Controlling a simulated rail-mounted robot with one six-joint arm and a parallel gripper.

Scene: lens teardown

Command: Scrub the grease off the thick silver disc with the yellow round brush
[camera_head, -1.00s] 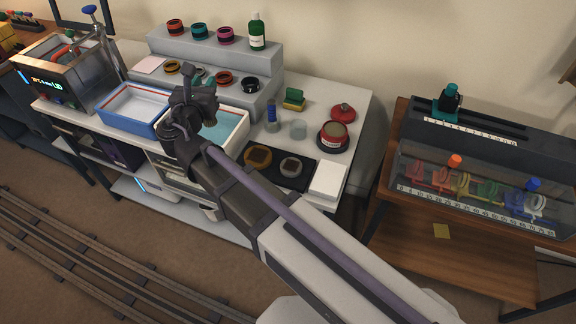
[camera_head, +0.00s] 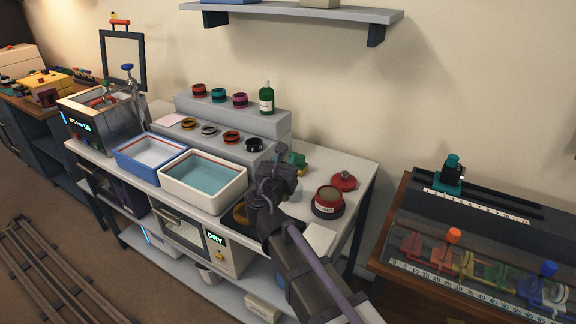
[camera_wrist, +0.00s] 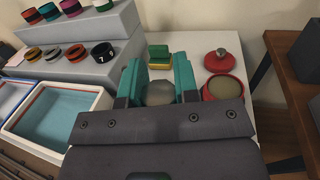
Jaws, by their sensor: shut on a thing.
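My gripper (camera_head: 274,180) is over the right part of the white bench. In the wrist view its teal fingers (camera_wrist: 160,84) stand a little apart, with a round grey piece, seemingly the thick silver disc (camera_wrist: 160,94), between them. Any grease on it is too small to tell. The yellow round brush (camera_head: 239,214) shows only as a sliver of yellow rim on the bench, left of my gripper. My gripper and arm hide the rest of it, and the dark mat is also mostly hidden.
A white basin of water (camera_head: 204,205) and a blue tray (camera_head: 135,163) are to the left. Behind are grey steps (camera_head: 230,117) with several coloured rings. A green-yellow sponge (camera_wrist: 158,53), a red tin (camera_wrist: 222,89) and its red lid (camera_head: 343,181) lie nearby.

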